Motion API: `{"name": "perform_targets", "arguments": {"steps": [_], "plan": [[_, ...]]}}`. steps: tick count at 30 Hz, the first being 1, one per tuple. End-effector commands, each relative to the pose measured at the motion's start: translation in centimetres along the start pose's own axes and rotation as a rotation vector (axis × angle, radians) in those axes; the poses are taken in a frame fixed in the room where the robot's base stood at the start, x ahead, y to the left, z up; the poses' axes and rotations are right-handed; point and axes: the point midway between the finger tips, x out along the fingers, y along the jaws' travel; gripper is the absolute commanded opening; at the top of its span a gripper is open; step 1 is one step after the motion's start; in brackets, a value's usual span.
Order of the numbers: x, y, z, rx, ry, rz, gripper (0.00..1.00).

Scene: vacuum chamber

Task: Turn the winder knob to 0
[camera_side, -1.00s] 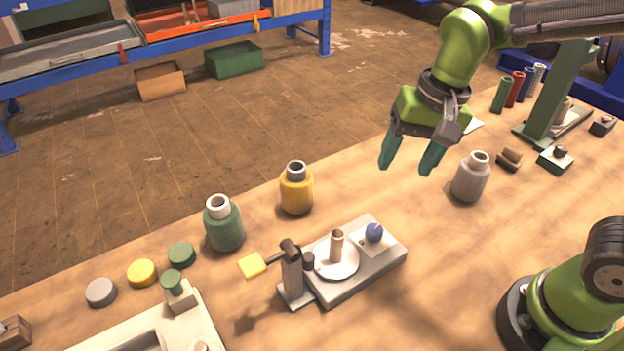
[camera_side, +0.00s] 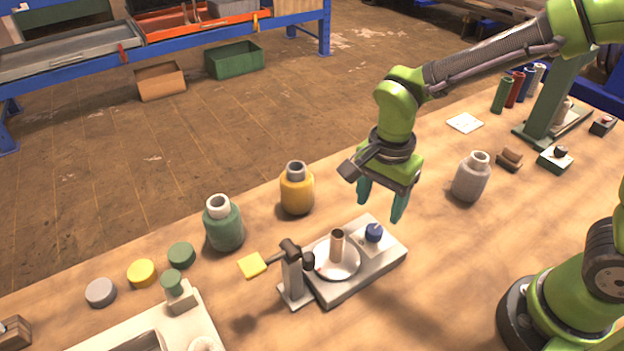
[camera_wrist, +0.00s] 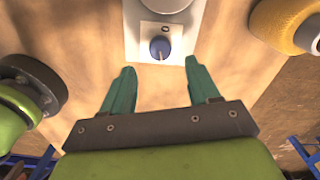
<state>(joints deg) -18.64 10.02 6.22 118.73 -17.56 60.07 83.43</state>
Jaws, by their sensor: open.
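The winder (camera_side: 352,279) is a grey base on the bench with a round plate, an upright spindle and a dark post at its left end. Its blue knob (camera_side: 374,232) sits at the right end. In the wrist view the knob (camera_wrist: 160,48) shows a pale pointer line aimed down, away from a 0 mark (camera_wrist: 166,29) on the white plate. My gripper (camera_side: 382,209) is open and empty, its teal fingers above and close to the knob. In the wrist view the fingertips (camera_wrist: 161,66) stand either side of the knob, apart from it.
A yellow bottle (camera_side: 297,190) and a green bottle (camera_side: 224,225) stand behind and left of the winder. A grey bottle (camera_side: 470,178) stands to the right. The bench front right of the winder is clear up to my base.

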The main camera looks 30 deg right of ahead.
Motion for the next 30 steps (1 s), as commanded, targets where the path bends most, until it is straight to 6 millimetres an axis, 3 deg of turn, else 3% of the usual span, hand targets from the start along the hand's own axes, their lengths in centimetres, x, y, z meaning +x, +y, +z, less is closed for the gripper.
{"name": "perform_targets", "arguments": {"steps": [3, 9, 15, 23, 30], "plan": [[2.7, 0.1, 0.0, -0.001, 0.000, 0.006, 0.60], [5.8, 0.1, 0.0, 0.000, -0.001, 0.003, 0.60], [7.0, 0.0, 0.0, -0.001, -0.001, -0.001, 0.60], [7.1, 0.0, 0.0, 0.000, -0.001, -0.001, 0.60], [7.1, 0.0, 0.0, -0.001, -0.001, -0.001, 0.27]]}}
